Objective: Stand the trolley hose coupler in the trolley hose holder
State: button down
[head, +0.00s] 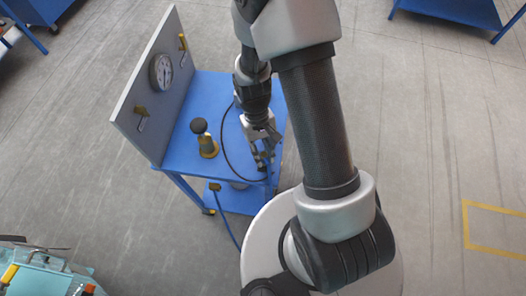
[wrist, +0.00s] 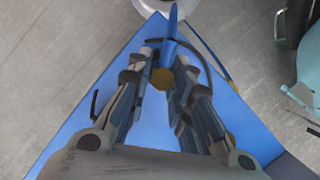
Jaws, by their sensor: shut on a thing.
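My gripper (head: 264,156) is low over the right part of the blue trolley's top, near its front edge. In the wrist view, my gripper (wrist: 160,88) is shut on the hose coupler, whose brass hexagonal end (wrist: 162,78) shows between the fingers. A blue hose part (wrist: 172,36) runs away from it towards the top of the picture. In the head view the fingers mostly hide the coupler; a blue length (head: 269,176) shows below them. I cannot clearly make out the hose holder in either view.
The blue trolley top (head: 185,150) carries a brass fitting with a dark knob (head: 204,138). A grey upright panel (head: 140,95) with a gauge (head: 161,72) stands at its left. A yellow fitting (head: 215,187) with a hanging blue hose (head: 227,227) is at the front edge.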

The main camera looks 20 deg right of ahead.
jog(key=shift+f+b, duration=0.95)
jog(key=shift+f, duration=0.35)
jog(key=c, duration=1.4)
grip_release()
jog(key=shift+o, duration=0.2)
jog(key=v, duration=1.2)
jog(key=s+r+t+b, duration=0.5)
jog(key=s+r+t, duration=0.3)
jog(key=s+r, duration=0.4)
jog(key=v, duration=0.4)
jog(key=shift+w+r, duration=0.2)
jog(key=shift+w, duration=0.2)
